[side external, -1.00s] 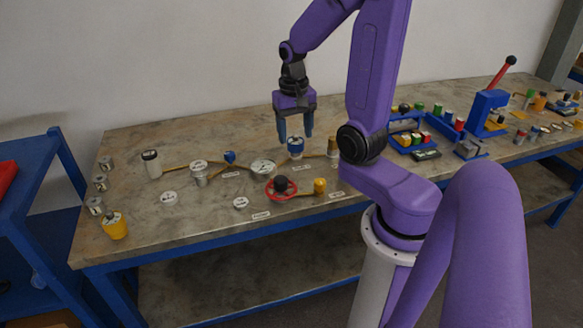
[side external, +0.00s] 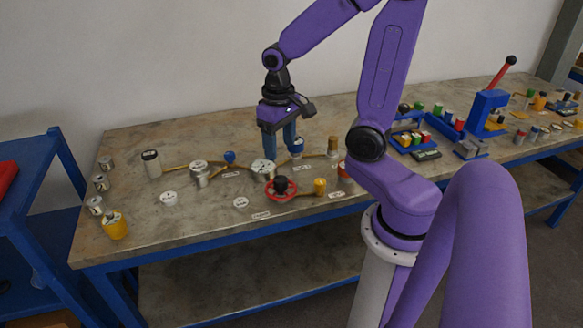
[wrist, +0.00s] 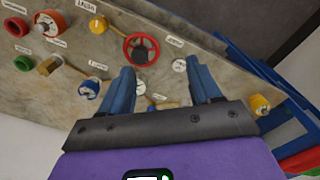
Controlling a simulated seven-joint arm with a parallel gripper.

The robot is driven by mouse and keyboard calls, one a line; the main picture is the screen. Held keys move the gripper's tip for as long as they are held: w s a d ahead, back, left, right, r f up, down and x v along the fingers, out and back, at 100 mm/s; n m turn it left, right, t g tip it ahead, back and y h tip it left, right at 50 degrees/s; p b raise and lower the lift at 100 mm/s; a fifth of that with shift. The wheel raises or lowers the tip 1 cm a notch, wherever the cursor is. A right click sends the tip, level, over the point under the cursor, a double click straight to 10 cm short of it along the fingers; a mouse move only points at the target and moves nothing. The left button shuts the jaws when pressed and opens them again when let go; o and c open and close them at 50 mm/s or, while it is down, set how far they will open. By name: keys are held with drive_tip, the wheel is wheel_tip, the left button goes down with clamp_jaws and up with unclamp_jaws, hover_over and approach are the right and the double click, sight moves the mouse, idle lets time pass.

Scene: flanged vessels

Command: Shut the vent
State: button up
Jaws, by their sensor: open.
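My gripper (side external: 279,152) is open and empty, pointing down above the pipework on the bench. In the wrist view its blue fingers (wrist: 160,68) stand apart. A red handwheel (side external: 282,188) is in front, also in the wrist view (wrist: 141,48). A small blue handle (side external: 229,157) is to the left. The labels are too small to tell which part is the vent.
A yellow-topped valve (side external: 320,186) and a brown-topped fitting (side external: 333,145) stand to the right. A silver vessel (side external: 199,173) and white-capped cylinder (side external: 151,163) are left. A yellow cup (side external: 116,225) is at front left. Blue racks (side external: 410,140) are right.

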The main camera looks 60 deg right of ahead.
drive_tip(key=s+a+r+n, duration=0.1)
drive_tip(key=s+a+n, duration=0.6)
drive_tip(key=a+n, duration=0.2)
drive_tip(key=shift+s+a, duration=0.15)
drive_tip(key=shift+s, duration=0.1)
idle(0.5)
drive_tip(key=shift+s+n, duration=0.1)
drive_tip(key=shift+n, duration=0.2)
drive_tip(key=s+a+n, duration=0.2)
drive_tip(key=s+n, duration=0.3)
drive_tip(key=s, duration=0.2)
drive_tip(key=shift+a+r+y, duration=0.3)
drive_tip(key=shift+r, duration=0.05)
